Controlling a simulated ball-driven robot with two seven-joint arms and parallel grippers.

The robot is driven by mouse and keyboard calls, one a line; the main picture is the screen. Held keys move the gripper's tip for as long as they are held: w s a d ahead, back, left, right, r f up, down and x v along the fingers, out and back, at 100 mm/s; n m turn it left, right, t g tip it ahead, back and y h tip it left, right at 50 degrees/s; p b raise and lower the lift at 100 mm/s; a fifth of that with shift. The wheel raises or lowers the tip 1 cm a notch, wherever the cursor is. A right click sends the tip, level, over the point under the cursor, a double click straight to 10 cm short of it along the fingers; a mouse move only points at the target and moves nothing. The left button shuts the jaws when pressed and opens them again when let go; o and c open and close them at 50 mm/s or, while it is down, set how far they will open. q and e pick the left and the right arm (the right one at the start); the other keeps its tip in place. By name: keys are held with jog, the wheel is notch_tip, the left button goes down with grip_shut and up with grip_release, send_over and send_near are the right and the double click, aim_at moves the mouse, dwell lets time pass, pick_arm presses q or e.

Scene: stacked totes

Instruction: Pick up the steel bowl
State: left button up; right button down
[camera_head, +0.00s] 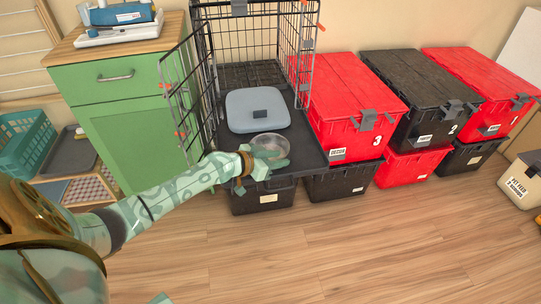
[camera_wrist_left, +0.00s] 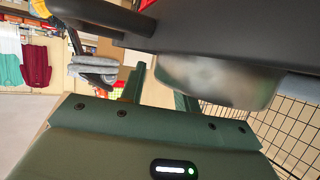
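The steel bowl (camera_head: 270,145) is small, shiny and rounded, and sits at the front of the wire crate's dark floor, in front of a grey-blue cushion (camera_head: 257,110). In the left wrist view the bowl (camera_wrist_left: 215,80) shows as a blurred, reflective shape close to the fingers. My left gripper (camera_head: 268,162) is at the bowl's near side. In the left wrist view its two fingers (camera_wrist_left: 160,90) stand apart, with a gap between them. I cannot tell whether a finger touches the bowl. My right gripper is not seen.
The black wire crate (camera_head: 206,75) stands open on black totes (camera_head: 262,200). Red totes (camera_head: 352,100) and black ones are stacked to the right. A green cabinet (camera_head: 128,130) stands to the left. The wooden floor (camera_head: 350,250) in front is clear.

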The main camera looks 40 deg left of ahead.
pick_arm(q)
grip_shut()
